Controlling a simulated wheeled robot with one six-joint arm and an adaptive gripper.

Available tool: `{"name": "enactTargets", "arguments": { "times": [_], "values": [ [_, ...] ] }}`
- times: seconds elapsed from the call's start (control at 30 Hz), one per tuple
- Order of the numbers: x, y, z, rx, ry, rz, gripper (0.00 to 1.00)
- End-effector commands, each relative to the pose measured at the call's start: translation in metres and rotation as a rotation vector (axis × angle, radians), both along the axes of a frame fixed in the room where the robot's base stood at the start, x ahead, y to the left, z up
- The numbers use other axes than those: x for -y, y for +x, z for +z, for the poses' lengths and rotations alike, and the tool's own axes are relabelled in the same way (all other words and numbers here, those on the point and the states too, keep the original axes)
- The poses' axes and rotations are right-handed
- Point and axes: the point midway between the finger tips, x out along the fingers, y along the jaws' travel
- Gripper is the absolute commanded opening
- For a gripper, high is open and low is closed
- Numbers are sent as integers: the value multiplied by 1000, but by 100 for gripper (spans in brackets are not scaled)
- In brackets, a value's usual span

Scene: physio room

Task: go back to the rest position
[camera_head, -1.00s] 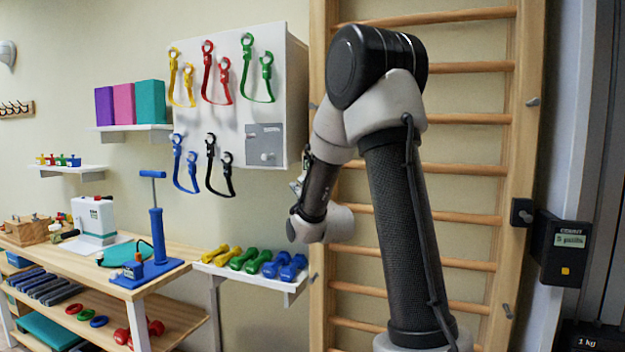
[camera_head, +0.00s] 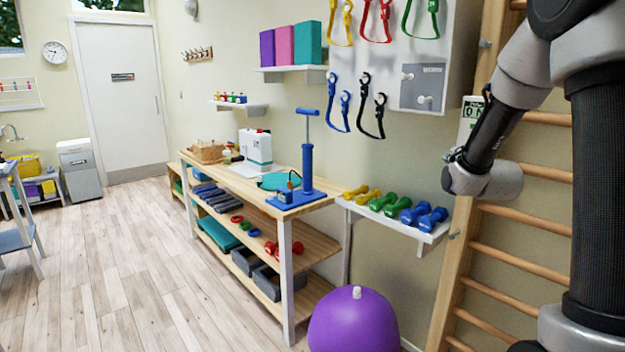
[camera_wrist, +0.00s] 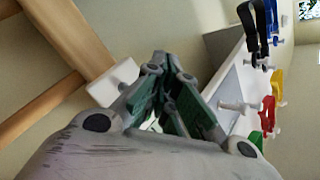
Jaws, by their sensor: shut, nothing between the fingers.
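My gripper (camera_wrist: 165,105) shows in the wrist view with its green-lined fingers drawn together and nothing between them. In the head view my arm is folded at the right edge, with its wrist end in front of the wall bars, and the fingers are mostly hidden there. The wrist view points up along the wall, with the wall bars (camera_wrist: 62,32) at left and the white band board (camera_wrist: 238,75) at right.
A wooden bench (camera_head: 285,225) holds a blue pump (camera_head: 307,165). A dumbbell shelf (camera_head: 385,222) is beside my wrist. A purple ball (camera_head: 353,325) lies on the floor in front. The wall bars (camera_head: 520,205) stand close behind my arm. Open floor (camera_head: 120,250) spreads left.

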Motion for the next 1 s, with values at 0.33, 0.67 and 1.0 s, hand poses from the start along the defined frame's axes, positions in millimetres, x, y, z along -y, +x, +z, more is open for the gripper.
{"name": "enactTargets", "arguments": {
  "times": [0.33,0.67,1.0],
  "values": [
    [-29,-149,-125,-921,-337,261,0],
    [-70,-367,-76,-1326,-534,645,0],
    [-80,-399,-32,-1141,-614,611,0]
  ]
}}
